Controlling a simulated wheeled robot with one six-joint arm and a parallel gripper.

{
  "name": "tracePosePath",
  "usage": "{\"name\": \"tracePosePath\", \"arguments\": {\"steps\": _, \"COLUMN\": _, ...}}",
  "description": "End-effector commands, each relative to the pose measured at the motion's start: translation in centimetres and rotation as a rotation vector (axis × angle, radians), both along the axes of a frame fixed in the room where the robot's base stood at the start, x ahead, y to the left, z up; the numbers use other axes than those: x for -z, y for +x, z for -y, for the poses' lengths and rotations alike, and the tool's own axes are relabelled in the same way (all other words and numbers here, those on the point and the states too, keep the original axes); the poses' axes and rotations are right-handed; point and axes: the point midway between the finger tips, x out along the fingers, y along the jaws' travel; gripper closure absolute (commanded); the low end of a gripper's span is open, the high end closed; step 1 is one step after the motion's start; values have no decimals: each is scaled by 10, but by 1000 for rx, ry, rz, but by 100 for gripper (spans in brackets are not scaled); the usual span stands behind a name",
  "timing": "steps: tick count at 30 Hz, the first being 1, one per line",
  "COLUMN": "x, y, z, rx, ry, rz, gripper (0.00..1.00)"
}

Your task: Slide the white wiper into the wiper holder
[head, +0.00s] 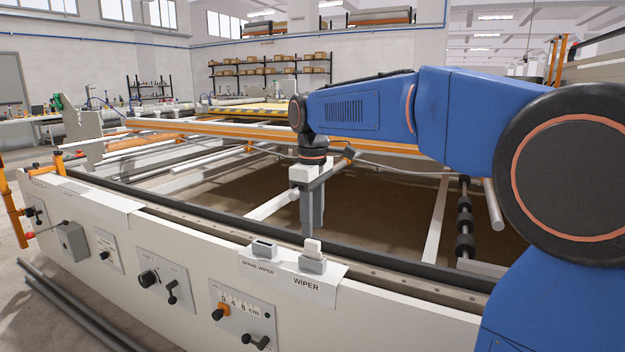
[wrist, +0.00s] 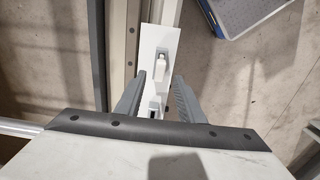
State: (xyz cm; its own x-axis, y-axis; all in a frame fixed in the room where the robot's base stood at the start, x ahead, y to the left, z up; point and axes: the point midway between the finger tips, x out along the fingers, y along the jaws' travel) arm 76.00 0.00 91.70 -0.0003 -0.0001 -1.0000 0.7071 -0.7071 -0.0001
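The white wiper (head: 313,246) stands upright at the grey wiper holder (head: 312,264) labelled WIPER, on a white plate along the machine's front rail. Its upper part sticks up above the holder; how deep it sits, I cannot tell. In the wrist view the white wiper (wrist: 159,68) shows just beyond my fingertips.
The spare wiper holder (head: 264,249), with a dark empty-looking slot, stands left of the wiper holder. A black rail (head: 215,217) runs along the machine's front edge. The front panel carries knobs and levers (head: 150,278). The bed behind the rail has crossing bars.

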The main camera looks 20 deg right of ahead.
Motion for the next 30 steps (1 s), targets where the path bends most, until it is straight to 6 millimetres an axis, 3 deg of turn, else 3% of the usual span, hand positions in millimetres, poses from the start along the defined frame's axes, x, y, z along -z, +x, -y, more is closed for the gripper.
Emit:
{"name": "tracePosePath", "arguments": {"steps": 15, "x": -99, "y": 1, "z": 0, "rx": 0, "ry": 0, "rz": 1, "gripper": 65}}
{"name": "tracePosePath", "arguments": {"steps": 21, "x": -119, "y": 0, "z": 0, "rx": 0, "ry": 0, "rz": 0, "gripper": 65}}
{"name": "tracePosePath", "arguments": {"steps": 30, "x": -124, "y": 0, "z": 0, "rx": 0, "ry": 0, "rz": 0, "gripper": 65}}
